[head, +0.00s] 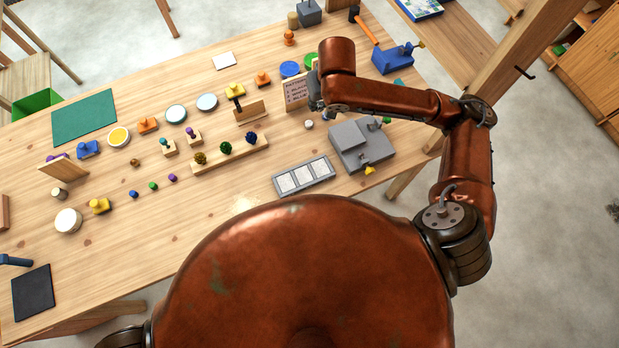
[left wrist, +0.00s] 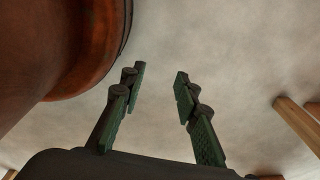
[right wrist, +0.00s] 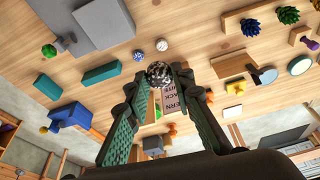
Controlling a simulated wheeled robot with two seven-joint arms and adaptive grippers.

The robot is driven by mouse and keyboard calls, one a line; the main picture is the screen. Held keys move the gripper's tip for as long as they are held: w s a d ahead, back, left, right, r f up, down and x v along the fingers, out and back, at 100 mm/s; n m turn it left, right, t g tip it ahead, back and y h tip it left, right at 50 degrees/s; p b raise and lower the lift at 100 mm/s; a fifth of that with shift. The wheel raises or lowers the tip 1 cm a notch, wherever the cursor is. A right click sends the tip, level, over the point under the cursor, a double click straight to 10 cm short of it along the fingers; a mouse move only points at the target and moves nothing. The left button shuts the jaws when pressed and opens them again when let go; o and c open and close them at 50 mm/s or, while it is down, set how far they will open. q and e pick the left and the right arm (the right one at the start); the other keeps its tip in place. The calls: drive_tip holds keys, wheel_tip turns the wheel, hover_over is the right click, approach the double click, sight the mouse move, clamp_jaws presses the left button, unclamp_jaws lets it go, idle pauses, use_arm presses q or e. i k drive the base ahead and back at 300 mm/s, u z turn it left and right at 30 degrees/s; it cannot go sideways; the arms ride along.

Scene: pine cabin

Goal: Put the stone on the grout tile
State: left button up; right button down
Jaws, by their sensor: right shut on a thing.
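My right gripper (right wrist: 159,76) is shut on a dark speckled stone (right wrist: 158,73), seen between its fingertips in the right wrist view. In the head view my right arm hides the held stone; the gripper (head: 316,92) is beside the lettered card. A speckled ball (right wrist: 138,55) and a whitish ball (right wrist: 162,45) lie apart from it on the table. A grey tile tray (head: 277,187) with three pale, seemingly empty squares lies at the table's near side; I take it as the grout tile. My left gripper (left wrist: 160,78) is open and empty above the floor.
A grey block (head: 362,145) stands just right of the tray. A wooden rack with several coloured knobs (head: 230,155) stands to its upper left. The lettered card (head: 296,92) stands close to my right gripper. The table's near left part has bare wood.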

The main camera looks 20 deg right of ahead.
sight(285, 183)
drive_tip(key=z, duration=0.95)
drive_tip(key=k, duration=0.4)
drive_tip(key=u, duration=1.05)
